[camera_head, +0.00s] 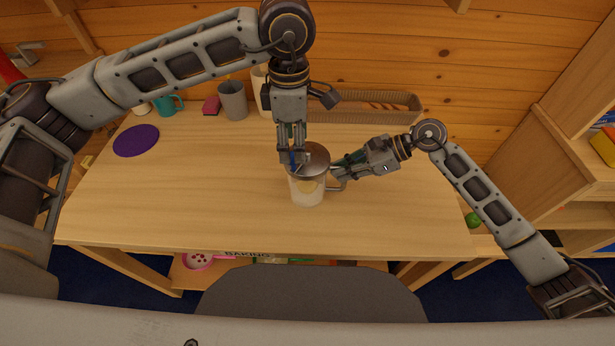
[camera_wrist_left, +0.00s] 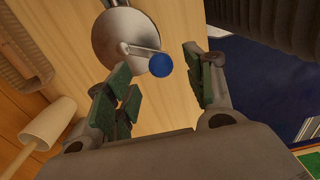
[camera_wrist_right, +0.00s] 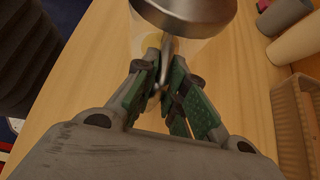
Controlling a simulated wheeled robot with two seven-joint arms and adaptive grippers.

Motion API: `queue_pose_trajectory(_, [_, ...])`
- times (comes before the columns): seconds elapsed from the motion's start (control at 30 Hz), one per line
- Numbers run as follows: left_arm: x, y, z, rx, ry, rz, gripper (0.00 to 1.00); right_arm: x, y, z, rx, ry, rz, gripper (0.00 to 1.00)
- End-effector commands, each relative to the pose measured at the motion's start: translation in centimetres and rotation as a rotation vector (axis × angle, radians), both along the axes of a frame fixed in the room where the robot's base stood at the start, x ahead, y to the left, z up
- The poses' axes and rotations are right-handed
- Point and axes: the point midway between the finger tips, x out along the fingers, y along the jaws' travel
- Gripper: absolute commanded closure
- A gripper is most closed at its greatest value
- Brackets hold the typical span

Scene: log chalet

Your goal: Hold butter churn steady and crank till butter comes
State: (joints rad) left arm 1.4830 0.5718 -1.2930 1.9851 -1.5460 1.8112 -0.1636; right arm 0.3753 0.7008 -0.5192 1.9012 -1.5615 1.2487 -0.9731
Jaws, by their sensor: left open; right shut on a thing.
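The butter churn (camera_head: 308,190) stands upright on the wooden table, a pale jar with a grey metal lid (camera_head: 310,160). Its crank has a blue knob (camera_wrist_left: 166,64) on top. My left gripper (camera_head: 293,158) points down above the lid, open, with the knob just ahead of its fingers and not gripped. In the head view its fingers partly hide the crank. My right gripper (camera_wrist_right: 160,88) is shut on the churn's side handle (camera_wrist_right: 164,64), at the right of the jar.
A wicker basket (camera_head: 365,106), a grey cup (camera_head: 232,100), a teal mug (camera_head: 167,105) and a pink block (camera_head: 211,106) stand at the back. A purple disc (camera_head: 136,140) lies at the left. The table front is clear.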

Motion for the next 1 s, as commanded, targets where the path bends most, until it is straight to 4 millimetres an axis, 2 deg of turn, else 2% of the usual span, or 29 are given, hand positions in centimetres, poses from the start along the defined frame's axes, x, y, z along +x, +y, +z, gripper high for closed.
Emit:
queue_pose_trajectory(0.5, [0.0, -0.1, 2.8, -0.001, -0.001, -0.001, 0.46, 0.0, 0.0, 0.1, 0.000, -0.001, 0.001, 1.00])
queue_pose_trajectory(1.0, [0.0, 0.0, 2.9, 0.000, 0.000, 0.000, 0.46, 0.0, 0.0, 0.1, 0.000, -0.001, 0.001, 1.00])
